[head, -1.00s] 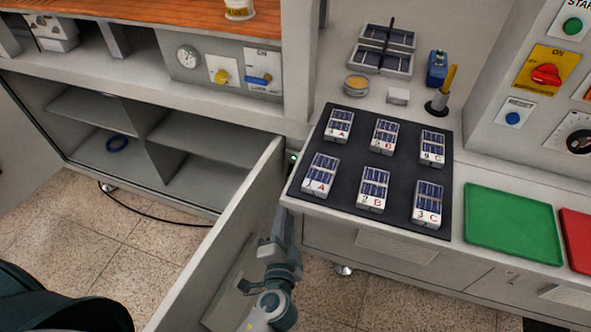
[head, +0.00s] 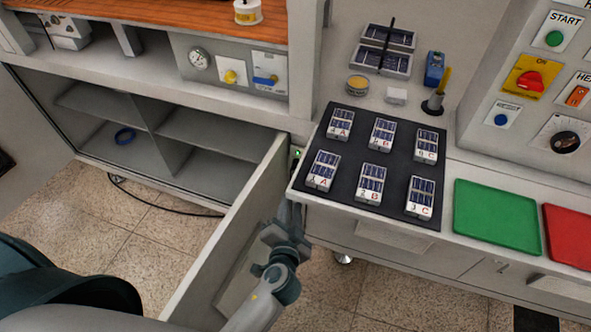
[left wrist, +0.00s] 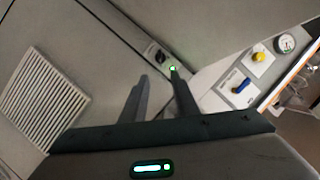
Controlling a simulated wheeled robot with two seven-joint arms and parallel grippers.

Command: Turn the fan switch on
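A small dark switch (left wrist: 156,55) sits on a grey panel in the left wrist view, beside a lit green light (left wrist: 172,68). The lit light also shows in the head view (head: 297,153), on the narrow cabinet side by the open door's hinge; the switch is too small to make out there. I cannot read any label on it. My left gripper (left wrist: 160,77) points toward the switch with its two fingers apart and nothing between them. In the head view the left gripper (head: 290,212) is below the light, near the open door, apart from the switch. My right gripper is out of view.
The open cabinet door (head: 225,235) stands close to the left of my left arm. The bench corner with a black mat (head: 350,190) of labelled blocks overhangs at the right. A panel with a gauge (head: 200,60), yellow knob (head: 230,77) and blue handle (head: 266,79) is farther left.

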